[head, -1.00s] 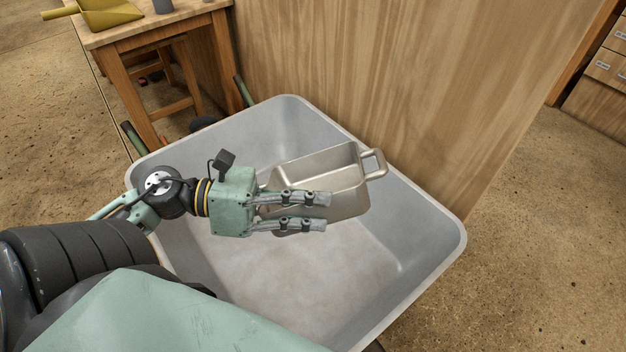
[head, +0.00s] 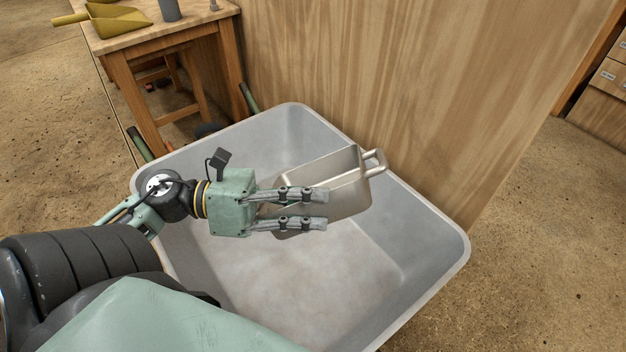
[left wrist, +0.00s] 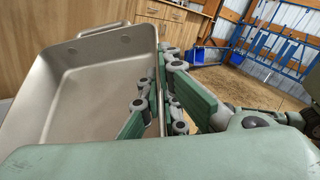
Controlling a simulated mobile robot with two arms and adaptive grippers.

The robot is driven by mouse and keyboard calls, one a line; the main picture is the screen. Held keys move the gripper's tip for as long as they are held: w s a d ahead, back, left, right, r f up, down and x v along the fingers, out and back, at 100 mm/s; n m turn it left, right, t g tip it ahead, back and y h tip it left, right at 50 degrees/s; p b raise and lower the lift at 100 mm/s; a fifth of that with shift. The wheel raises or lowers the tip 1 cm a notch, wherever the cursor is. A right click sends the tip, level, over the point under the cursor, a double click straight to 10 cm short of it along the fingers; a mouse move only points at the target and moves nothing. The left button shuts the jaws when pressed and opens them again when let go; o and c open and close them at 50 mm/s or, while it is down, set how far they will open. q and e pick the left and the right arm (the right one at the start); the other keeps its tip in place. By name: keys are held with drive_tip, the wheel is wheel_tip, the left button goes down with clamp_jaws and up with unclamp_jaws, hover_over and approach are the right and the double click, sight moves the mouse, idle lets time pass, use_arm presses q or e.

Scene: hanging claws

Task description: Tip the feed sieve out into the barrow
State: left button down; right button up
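The feed sieve (head: 345,190) is a rectangular metal pan with a loop handle at its far right end. It hangs tilted over the barrow, its outer side toward the head camera. In the left wrist view the sieve (left wrist: 85,95) shows a bare inside, with no feed visible. My left gripper (head: 322,209) is closed on the sieve's near wall; in the left wrist view one finger is inside the wall and others outside. The barrow (head: 400,298) is a wide grey tub below, its visible floor pale and bare. My right gripper is not in view.
A wooden panel (head: 400,80) stands close behind the barrow. A wooden table (head: 165,38) at top left holds a yellow scoop (head: 115,20) and a grey cup (head: 170,10). Drawers (head: 605,85) stand at far right. Open floor lies right of the barrow.

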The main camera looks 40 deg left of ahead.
use_arm(q)
drive_tip(key=shift+a+r, duration=0.25)
drive_tip(key=shift+r, duration=0.2)
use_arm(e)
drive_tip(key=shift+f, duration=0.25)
use_arm(q)
drive_tip(key=shift+a+r, duration=0.1)
drive_tip(key=shift+w+a+r+n+t+h, duration=0.1)
drive_tip(key=shift+a+r+n+t+h, duration=0.3)
drive_tip(key=shift+n+h, duration=0.1)
drive_tip(key=shift+a+r, duration=0.1)
drive_tip(key=shift+r, duration=0.05)
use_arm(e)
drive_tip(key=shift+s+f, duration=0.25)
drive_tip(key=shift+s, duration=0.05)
use_arm(q)
drive_tip(key=shift+a+r, duration=0.15)
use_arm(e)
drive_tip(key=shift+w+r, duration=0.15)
use_arm(q)
drive_tip(key=shift+w+a+r+n+h, duration=0.1)
drive_tip(key=shift+a+r+n+h, duration=0.3)
drive_tip(key=shift+a+r+n, duration=0.1)
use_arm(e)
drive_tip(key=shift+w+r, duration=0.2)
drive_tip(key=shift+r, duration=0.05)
use_arm(q)
drive_tip(key=shift+t, duration=0.3)
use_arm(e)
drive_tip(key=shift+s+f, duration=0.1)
